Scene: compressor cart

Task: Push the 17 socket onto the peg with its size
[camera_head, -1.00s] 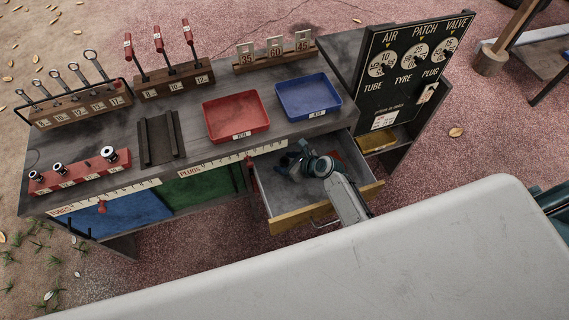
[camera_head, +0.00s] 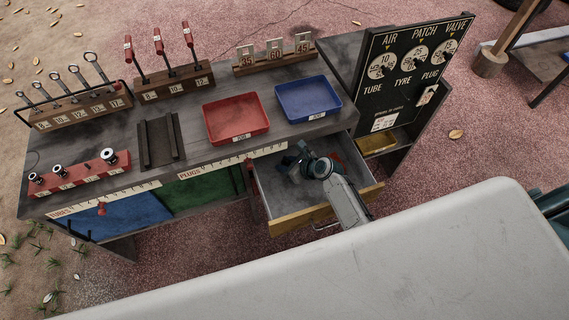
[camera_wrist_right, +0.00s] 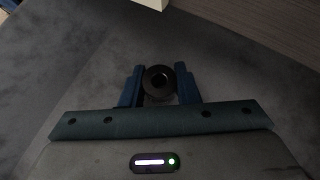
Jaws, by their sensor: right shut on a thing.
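My right gripper (camera_head: 292,162) is inside the open drawer (camera_head: 290,214). In the right wrist view its two blue fingers (camera_wrist_right: 159,88) are shut on a dark round socket (camera_wrist_right: 159,75), whose open end faces the camera. Its size mark cannot be read, and the head view does not show it clearly. The red socket rail (camera_head: 80,173) stands at the front left of the bench. It carries three sockets (camera_head: 109,155), with a gap between the middle one and the right one. The rail's numbers are too small to read surely. My left gripper is not in view.
A red tray (camera_head: 236,117) and a blue tray (camera_head: 308,98) sit on the bench above the drawer. A dark grooved block (camera_head: 160,140) stands between the rail and the red tray. Wrench (camera_head: 80,105) and red-handled tool (camera_head: 174,80) racks line the back.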

